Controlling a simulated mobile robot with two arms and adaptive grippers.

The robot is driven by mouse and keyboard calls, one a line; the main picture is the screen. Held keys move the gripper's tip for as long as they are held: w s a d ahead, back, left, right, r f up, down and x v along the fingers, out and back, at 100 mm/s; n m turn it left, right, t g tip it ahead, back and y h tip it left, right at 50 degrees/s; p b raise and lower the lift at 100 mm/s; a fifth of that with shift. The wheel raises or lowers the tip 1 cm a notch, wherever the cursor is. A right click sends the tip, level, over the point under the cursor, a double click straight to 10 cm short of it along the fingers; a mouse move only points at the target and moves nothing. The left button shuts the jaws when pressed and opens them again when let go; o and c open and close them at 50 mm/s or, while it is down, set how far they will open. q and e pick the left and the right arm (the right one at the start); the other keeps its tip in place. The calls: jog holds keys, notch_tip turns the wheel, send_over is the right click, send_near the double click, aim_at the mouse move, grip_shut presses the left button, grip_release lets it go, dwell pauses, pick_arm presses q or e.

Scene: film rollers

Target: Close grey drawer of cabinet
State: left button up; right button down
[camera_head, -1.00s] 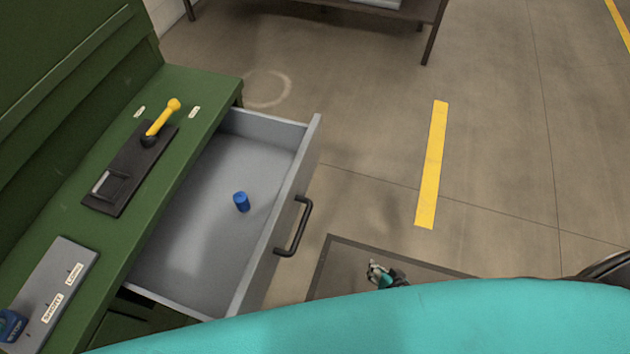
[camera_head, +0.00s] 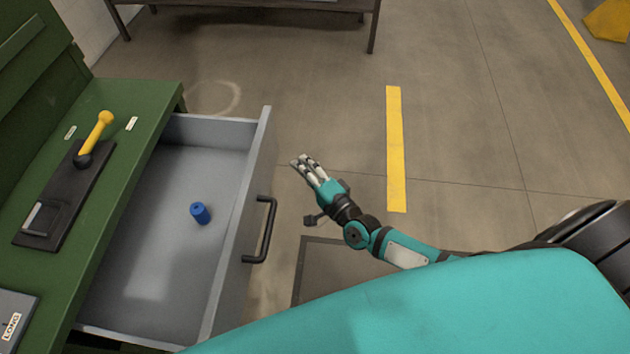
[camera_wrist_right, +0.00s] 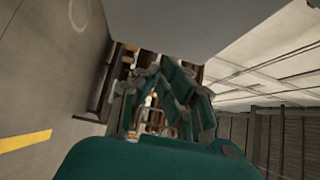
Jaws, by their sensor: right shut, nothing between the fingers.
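The grey drawer (camera_head: 262,150) of the green cabinet (camera_head: 140,112) is pulled far out in the head view. Its black handle (camera_head: 267,230) is on the front face, on the right. A blue cylinder (camera_head: 200,213) stands inside the drawer. My right gripper (camera_head: 302,164) is to the right of the drawer front, apart from it, with its fingers pointing up and left. It is shut and empty. In the right wrist view, my right gripper's fingers (camera_wrist_right: 165,95) show with a plain grey surface (camera_wrist_right: 200,25) above them. My left gripper is not in view.
A black plate with a yellow lever (camera_head: 97,135) lies on the cabinet top, with a grey labelled block (camera_head: 15,318) nearer. A dark table (camera_head: 250,14) stands at the back. A yellow stripe (camera_head: 396,150) marks open floor on the right.

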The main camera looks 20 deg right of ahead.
jog(key=shift+w+a, duration=1.8)
jog(key=shift+a, duration=0.15)
